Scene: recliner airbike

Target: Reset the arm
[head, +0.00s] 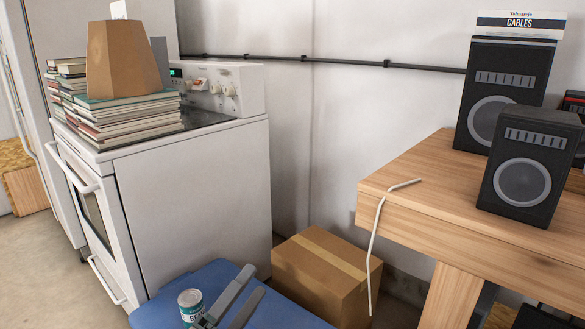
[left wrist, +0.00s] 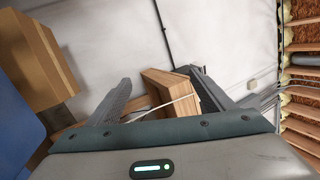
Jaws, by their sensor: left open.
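My left gripper (head: 253,280) shows at the bottom of the head view, over a blue surface (head: 205,283). Its two grey fingers are apart, with nothing seen between them. In the left wrist view my left gripper (left wrist: 160,78) has its fingers spread, with the wooden table (left wrist: 165,90) and a thin white cable (left wrist: 178,104) beyond them. A labelled can (head: 191,304) is just left of the gripper in the head view; I cannot tell whether they touch. My right gripper is in neither view.
A cardboard box (head: 325,268) stands right of the blue surface. A white stove (head: 205,190) bears stacked books (head: 120,115). The wooden table (head: 420,205) holds black speakers (head: 525,180), and the white cable (head: 374,240) hangs over its edge.

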